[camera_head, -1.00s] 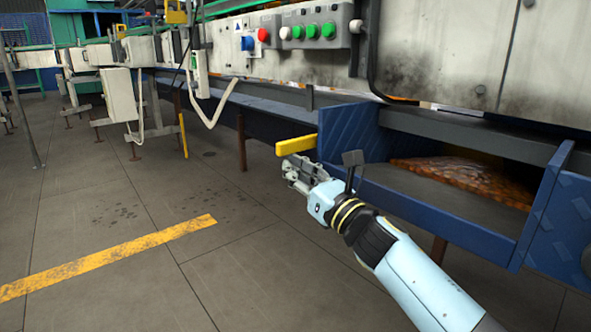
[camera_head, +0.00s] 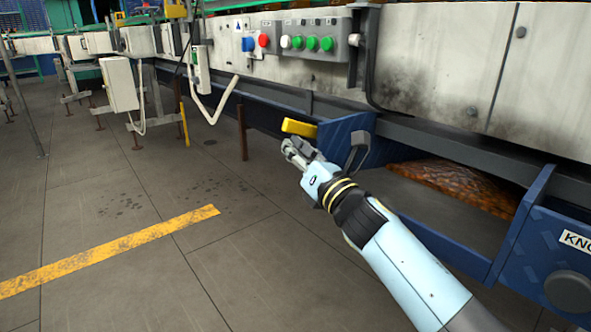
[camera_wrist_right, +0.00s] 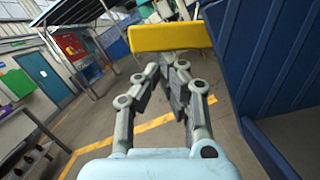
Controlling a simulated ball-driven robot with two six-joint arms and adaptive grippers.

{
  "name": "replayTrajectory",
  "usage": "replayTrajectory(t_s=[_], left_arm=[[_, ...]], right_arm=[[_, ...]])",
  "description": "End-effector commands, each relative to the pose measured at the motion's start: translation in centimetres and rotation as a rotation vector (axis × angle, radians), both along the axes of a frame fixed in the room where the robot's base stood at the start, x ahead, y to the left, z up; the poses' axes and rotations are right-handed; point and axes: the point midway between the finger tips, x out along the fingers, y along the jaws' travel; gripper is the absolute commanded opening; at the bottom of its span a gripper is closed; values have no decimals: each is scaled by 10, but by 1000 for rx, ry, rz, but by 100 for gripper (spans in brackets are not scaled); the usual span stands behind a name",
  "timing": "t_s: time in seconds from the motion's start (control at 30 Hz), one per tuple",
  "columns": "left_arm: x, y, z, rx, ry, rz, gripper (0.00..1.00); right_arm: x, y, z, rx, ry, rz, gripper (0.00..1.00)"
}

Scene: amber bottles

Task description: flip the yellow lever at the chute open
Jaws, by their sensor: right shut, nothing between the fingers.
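The yellow lever (camera_head: 299,128) sticks out to the left from the blue side wall of the chute (camera_head: 345,132). In the right wrist view the lever (camera_wrist_right: 168,38) lies across the top, just beyond the fingertips. My right gripper (camera_head: 291,147) is shut and empty, just below the lever. In the right wrist view the fingers (camera_wrist_right: 172,70) come together close under the lever's lower edge; I cannot tell whether they touch it. The chute's blue wall (camera_wrist_right: 285,60) stands at the right there. My left gripper is not in view.
A control panel with a red button (camera_head: 264,40) and green buttons (camera_head: 312,43) is on the machine above. Amber bottles (camera_head: 460,183) lie inside the chute. A yellow floor stripe (camera_head: 120,248) crosses open floor at the left.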

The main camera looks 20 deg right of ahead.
Motion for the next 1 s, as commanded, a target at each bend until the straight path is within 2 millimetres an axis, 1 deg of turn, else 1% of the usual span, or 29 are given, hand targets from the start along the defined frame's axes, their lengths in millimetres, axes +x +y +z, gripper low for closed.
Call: replayTrajectory(t_s=[0.03, 0.07, 0.1, 0.17, 0.2, 0.3, 0.37, 0.7, 1.0], left_arm=[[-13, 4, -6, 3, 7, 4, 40], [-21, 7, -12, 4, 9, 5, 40], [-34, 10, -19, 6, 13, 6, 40], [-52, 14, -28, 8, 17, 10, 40], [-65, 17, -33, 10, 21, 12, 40], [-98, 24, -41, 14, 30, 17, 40], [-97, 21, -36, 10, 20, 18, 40], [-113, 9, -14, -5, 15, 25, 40], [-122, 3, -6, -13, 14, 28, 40]], right_arm=[[1, -1, 14, 27, 4, 0, 0], [1, -1, 18, 43, 10, 0, 0], [1, -2, 22, 66, 18, -1, 0], [2, -4, 28, 101, 31, -1, 0], [2, -5, 31, 122, 40, 0, 0], [3, -8, 40, 177, 59, 0, 0], [4, -10, 45, 206, 70, 0, 0], [9, -23, 70, 365, 129, 0, 0], [11, -31, 76, 440, 159, 0, 0]])
